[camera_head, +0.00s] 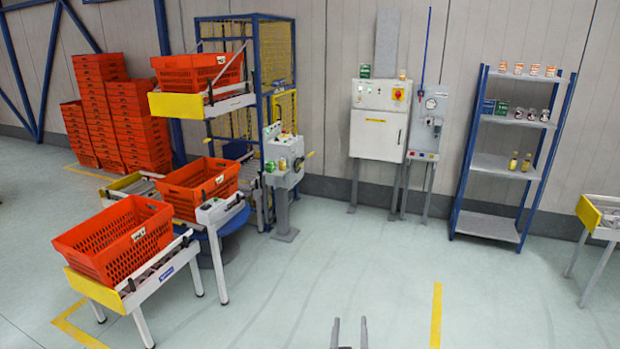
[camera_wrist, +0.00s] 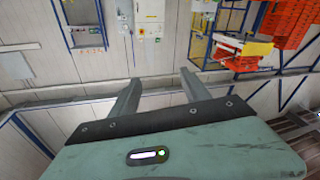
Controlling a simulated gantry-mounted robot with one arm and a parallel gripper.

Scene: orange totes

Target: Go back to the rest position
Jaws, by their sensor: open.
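My gripper (camera_head: 349,330) shows at the bottom edge of the head view, with two grey fingers standing apart and nothing between them. In the wrist view my gripper (camera_wrist: 160,92) is also open and empty, its fingers spread wide above the dark mounting plate. It is over open floor, apart from the totes, the shelf and the cabinets. The rest of my arm is out of the head view.
Orange totes (camera_head: 113,240) sit on roller stands at the left, with tall tote stacks (camera_head: 115,120) behind. A control cabinet (camera_head: 379,118) stands at the back wall. A shelf rack (camera_head: 505,160) holds small jars and boxes. The middle floor (camera_head: 400,270) is clear.

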